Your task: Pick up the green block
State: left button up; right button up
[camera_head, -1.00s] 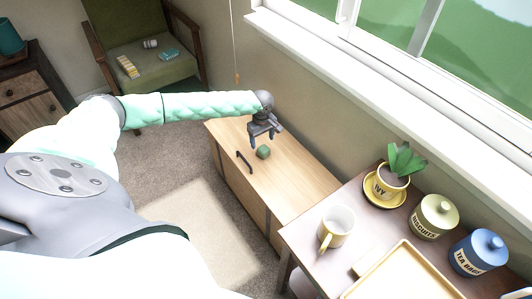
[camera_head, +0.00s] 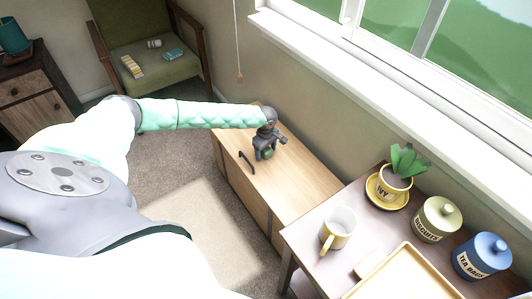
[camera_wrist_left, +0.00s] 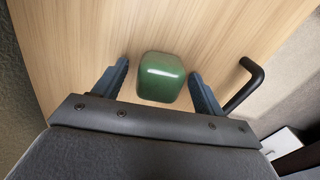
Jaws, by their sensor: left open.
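The green block (camera_wrist_left: 161,77) sits on the light wooden top of a low cabinet (camera_head: 300,190). In the left wrist view it lies between the two dark blue fingers of my left gripper (camera_wrist_left: 160,80), with a gap visible on each side. In the head view my left gripper (camera_head: 265,154) is over the block (camera_head: 267,153), which is partly hidden by the fingers. The gripper is open and holds nothing. My right gripper is not in view.
A black handle (camera_wrist_left: 246,85) stands beside the right finger in the left wrist view. A desk with a yellow mug (camera_head: 337,228), a potted plant (camera_head: 395,178), two canisters and a tray (camera_head: 405,275) is at the lower right. The window wall runs behind the cabinet.

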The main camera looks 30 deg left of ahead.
aim_at(266, 149)
pick_arm(q)
jog(key=shift+f, duration=0.1)
jog(key=c, duration=1.3)
jog(key=shift+o, duration=0.2)
